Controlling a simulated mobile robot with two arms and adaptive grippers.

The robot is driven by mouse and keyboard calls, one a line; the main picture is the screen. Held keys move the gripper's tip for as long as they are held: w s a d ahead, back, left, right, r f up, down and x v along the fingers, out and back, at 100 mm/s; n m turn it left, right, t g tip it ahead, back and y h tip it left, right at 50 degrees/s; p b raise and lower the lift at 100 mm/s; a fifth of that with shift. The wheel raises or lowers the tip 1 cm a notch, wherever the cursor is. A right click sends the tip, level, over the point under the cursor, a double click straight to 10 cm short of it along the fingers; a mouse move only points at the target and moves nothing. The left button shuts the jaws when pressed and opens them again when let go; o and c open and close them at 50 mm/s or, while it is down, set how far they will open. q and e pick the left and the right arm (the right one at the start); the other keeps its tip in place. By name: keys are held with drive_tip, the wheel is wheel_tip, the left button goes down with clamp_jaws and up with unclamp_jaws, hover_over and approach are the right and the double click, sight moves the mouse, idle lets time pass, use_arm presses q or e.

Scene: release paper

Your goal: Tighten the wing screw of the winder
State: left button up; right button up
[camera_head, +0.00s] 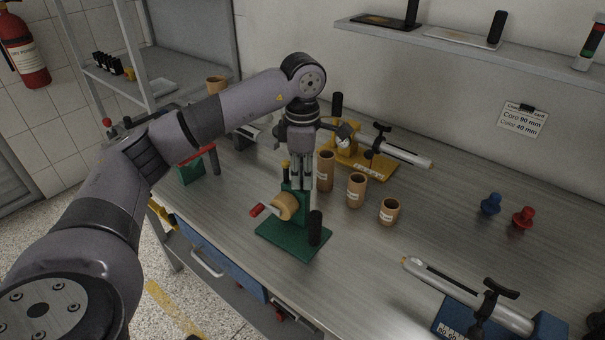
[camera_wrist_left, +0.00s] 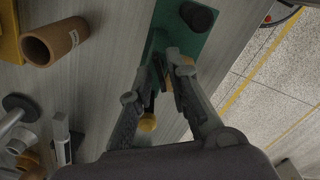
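The green winder (camera_head: 291,240) stands on the bench with a tan roll (camera_head: 285,207) on its side, a red crank handle (camera_head: 257,210) and a black knob (camera_head: 315,227). A yellow-topped pin (camera_head: 285,164) shows beside its upright. My left gripper (camera_head: 302,188) points down at the top of the upright. My right gripper is not in view.
Several brown tubes (camera_head: 356,190) stand close right of my left gripper. A yellow stand (camera_head: 372,168) with a silver bar is behind them. A blue stand (camera_head: 452,316) with a silver bar is at front right. Blue (camera_head: 491,204) and red (camera_head: 523,217) pegs stand farther right. The bench between is clear.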

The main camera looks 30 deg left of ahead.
use_arm(q)
drive_tip(key=shift+o, duration=0.6)
drive_tip(key=shift+r, duration=0.1)
wheel_tip(320, 180, up, 12)
idle(0.4)
